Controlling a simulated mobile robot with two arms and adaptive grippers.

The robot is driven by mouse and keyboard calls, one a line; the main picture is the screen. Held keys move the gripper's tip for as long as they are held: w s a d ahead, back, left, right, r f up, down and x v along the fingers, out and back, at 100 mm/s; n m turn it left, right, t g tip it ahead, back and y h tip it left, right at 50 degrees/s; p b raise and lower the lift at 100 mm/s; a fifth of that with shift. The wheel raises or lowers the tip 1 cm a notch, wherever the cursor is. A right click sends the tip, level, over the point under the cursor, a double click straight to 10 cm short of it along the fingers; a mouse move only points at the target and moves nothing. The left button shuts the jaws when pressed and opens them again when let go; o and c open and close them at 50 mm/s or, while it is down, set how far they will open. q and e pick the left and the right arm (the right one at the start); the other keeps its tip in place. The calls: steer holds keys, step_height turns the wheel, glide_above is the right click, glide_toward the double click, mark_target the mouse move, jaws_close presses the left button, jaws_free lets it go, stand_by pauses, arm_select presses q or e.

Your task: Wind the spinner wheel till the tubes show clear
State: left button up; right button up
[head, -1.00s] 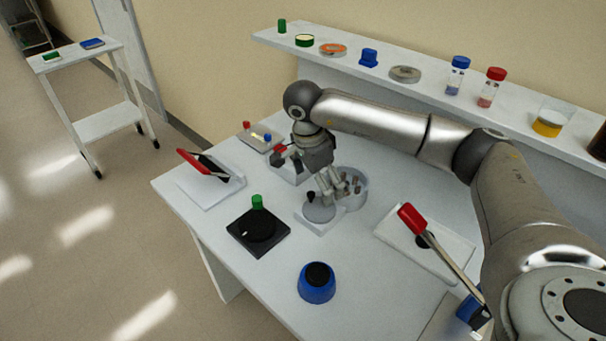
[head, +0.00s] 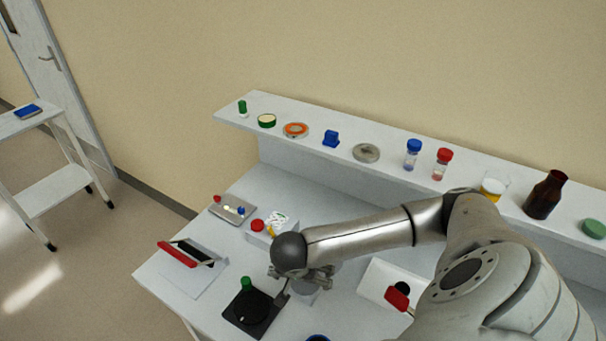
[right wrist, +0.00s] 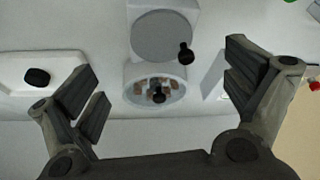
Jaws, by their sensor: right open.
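The spinner shows in the right wrist view. It has a flat grey wheel (right wrist: 162,37) with a black knob (right wrist: 186,54) at its edge, and a round pale bowl (right wrist: 131,94) beside it. Several brownish tubes (right wrist: 172,84) sit in the bowl around a dark hub; they look reddish-brown, not clear. My right gripper (right wrist: 165,72) is open, its fingers wide apart on either side of the spinner, with nothing between the pads that I can see touched. In the head view my right wrist and arm hide most of the spinner. My left gripper is out of view.
A white tray with a red-handled tool (head: 397,298) is on the right. The back shelf (head: 295,150) holds vials, dishes and a brown bottle (head: 545,195).

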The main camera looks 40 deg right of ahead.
mark_target(304, 285)
steer(key=p+x, duration=0.1)
steer(key=x, duration=0.4)
steer(key=shift+w+f, duration=0.15)
steer(key=shift+f, duration=0.1)
steer(key=shift+p+x, duration=0.35)
steer(key=shift+x, duration=0.6)
steer(key=shift+c, duration=0.4)
steer(key=c, duration=1.1)
